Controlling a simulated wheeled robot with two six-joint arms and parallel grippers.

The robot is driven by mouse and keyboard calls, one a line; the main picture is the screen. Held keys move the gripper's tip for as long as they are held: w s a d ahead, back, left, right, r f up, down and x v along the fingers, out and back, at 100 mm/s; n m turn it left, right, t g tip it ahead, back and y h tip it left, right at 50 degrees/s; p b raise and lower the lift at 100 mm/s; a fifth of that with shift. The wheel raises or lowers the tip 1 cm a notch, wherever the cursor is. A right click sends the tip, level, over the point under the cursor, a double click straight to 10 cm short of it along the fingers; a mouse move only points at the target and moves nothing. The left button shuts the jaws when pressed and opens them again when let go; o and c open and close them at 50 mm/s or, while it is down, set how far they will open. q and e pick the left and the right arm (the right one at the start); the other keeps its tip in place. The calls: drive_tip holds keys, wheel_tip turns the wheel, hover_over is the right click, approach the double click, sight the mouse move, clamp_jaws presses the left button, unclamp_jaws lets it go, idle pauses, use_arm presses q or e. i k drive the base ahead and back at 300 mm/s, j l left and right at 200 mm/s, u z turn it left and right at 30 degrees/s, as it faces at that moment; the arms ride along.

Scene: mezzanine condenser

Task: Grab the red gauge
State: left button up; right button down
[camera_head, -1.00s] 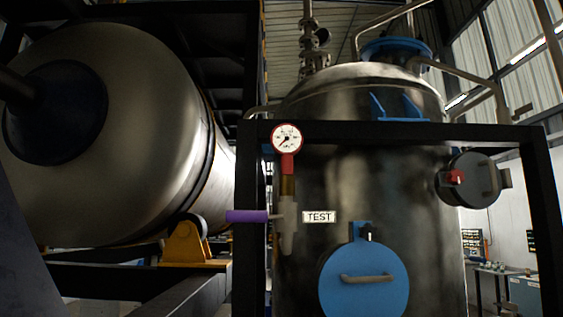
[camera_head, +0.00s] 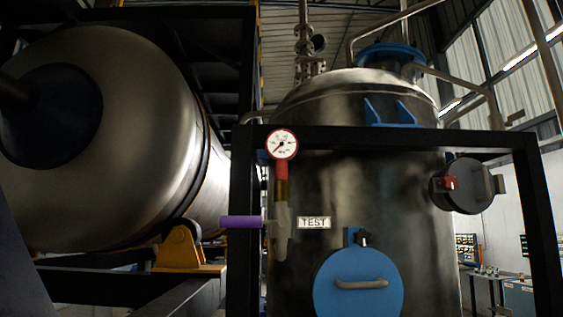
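The red gauge (camera_head: 282,145) has a round white dial with a red rim and a red stem. It stands upright on a brass-coloured and grey fitting (camera_head: 281,217) in front of the large metal tank. A purple handle (camera_head: 241,222) sticks out to the left of that fitting. Neither of my grippers shows in the head view.
A black frame (camera_head: 400,138) runs across the tank (camera_head: 350,190), with a post just left of the gauge. A blue round hatch (camera_head: 358,285) with a handle is below right. A large horizontal cylinder (camera_head: 130,150) on a yellow support (camera_head: 180,248) fills the left.

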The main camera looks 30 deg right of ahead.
sight(280, 144)
drive_tip(key=l+z, duration=0.15)
drive_tip(key=l, duration=1.5)
drive_tip(key=i, duration=0.05)
